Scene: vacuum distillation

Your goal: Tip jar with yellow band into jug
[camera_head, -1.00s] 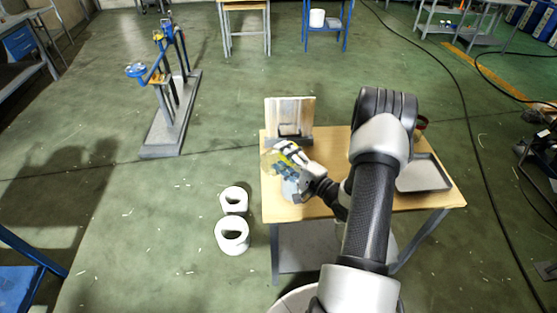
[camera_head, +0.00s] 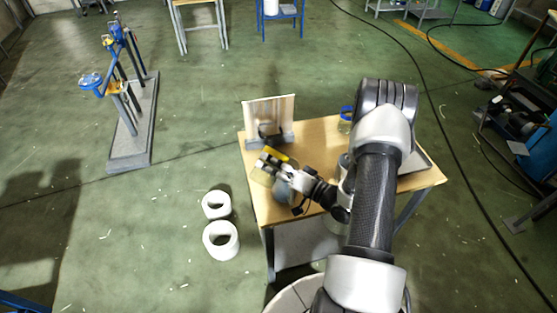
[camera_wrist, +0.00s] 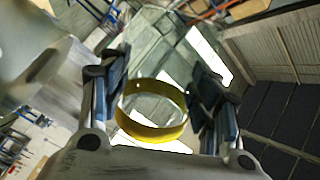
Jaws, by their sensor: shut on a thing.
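The clear jar with the yellow band (camera_head: 275,154) is held over the left part of the wooden table, its body looking tilted. In the wrist view its yellow band (camera_wrist: 152,134) shows as a ring between both fingers. My gripper (camera_head: 268,168) is shut on this jar; both fingers (camera_wrist: 160,105) flank the band.
An upright board on a stand (camera_head: 268,118) stands at the table's back left. A clear jar with a blue band (camera_head: 346,118) is at the back, beside my arm. A grey tray (camera_head: 414,166) lies at the right, partly hidden. Two white rings (camera_head: 220,239) lie on the floor left.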

